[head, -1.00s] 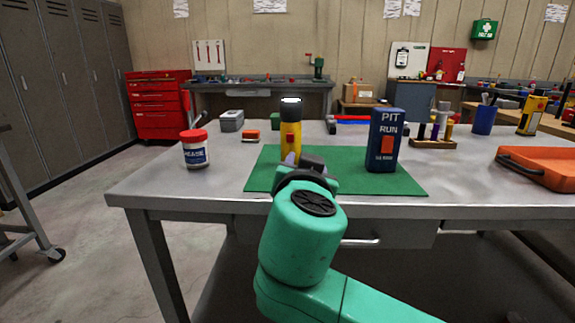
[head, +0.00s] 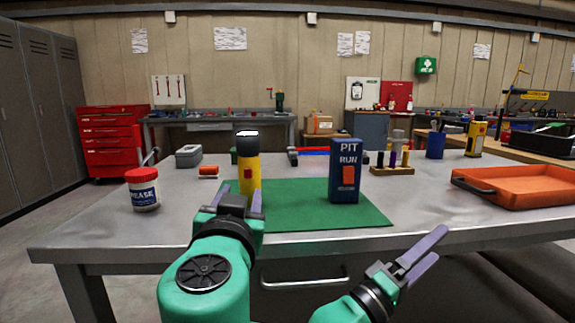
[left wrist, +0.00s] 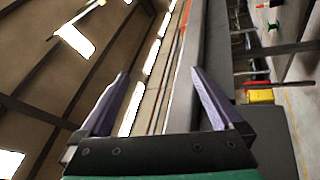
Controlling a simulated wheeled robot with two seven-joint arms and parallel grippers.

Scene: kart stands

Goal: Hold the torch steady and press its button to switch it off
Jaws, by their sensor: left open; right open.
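The torch (head: 249,172) stands upright on the green mat (head: 300,215). It has a yellow body and a black head with a bright white top.
A blue PIT RUN box (head: 345,175) stands on the mat to the right of the torch. A red-lidded grease tub (head: 144,192) stands left. An orange tray (head: 520,187) lies at the right. The mat between torch and box is clear.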

